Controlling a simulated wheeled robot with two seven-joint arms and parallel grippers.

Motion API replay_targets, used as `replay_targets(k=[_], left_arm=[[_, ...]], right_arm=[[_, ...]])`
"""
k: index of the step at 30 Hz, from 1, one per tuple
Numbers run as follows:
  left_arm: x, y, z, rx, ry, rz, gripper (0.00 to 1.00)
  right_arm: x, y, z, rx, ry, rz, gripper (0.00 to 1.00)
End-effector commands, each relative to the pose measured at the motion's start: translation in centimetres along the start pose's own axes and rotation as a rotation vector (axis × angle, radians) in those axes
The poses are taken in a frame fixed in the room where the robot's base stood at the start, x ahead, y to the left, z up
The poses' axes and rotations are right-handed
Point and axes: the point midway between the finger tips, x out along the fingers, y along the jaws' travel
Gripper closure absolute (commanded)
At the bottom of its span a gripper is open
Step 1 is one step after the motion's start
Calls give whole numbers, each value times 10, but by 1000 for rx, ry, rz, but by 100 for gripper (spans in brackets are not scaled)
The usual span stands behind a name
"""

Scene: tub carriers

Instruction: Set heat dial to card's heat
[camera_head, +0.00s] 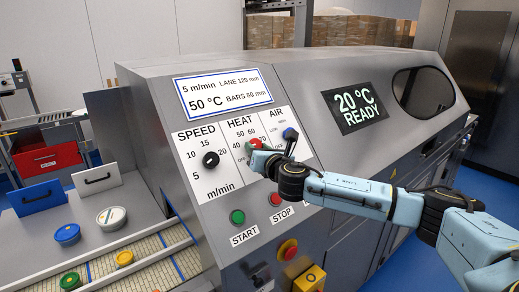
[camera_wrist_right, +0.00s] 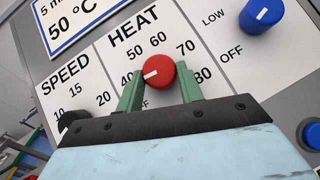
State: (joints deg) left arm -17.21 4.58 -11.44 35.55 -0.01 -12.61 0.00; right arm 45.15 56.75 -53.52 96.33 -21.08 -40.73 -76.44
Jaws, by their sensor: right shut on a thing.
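The card (camera_head: 223,92) on the machine's slanted panel reads 5 m/min, lane 120 mm, 50 °C, bars 80 mm. The red heat dial (camera_wrist_right: 160,72) sits among printed numbers from 40 to 80. Its white mark points left and slightly down, roughly at the 40 label. My right gripper (camera_wrist_right: 158,88) has its green fingers on either side of the dial and is shut on it. My left gripper is not in view.
The black speed dial (camera_head: 211,160) is left of the heat dial and the blue air dial (camera_head: 290,134) right. Below are a green start button (camera_head: 237,216) and red stop button (camera_head: 275,199). The display (camera_head: 355,106) reads 20 °C READY. Several tubs stand at left.

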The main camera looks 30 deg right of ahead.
Motion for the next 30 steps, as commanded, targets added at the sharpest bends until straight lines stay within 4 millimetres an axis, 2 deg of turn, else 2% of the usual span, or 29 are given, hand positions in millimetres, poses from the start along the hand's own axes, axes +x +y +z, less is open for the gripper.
replay_targets(k=[30], left_arm=[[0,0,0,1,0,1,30]], right_arm=[[5,14,5,693,0,-624,86]])
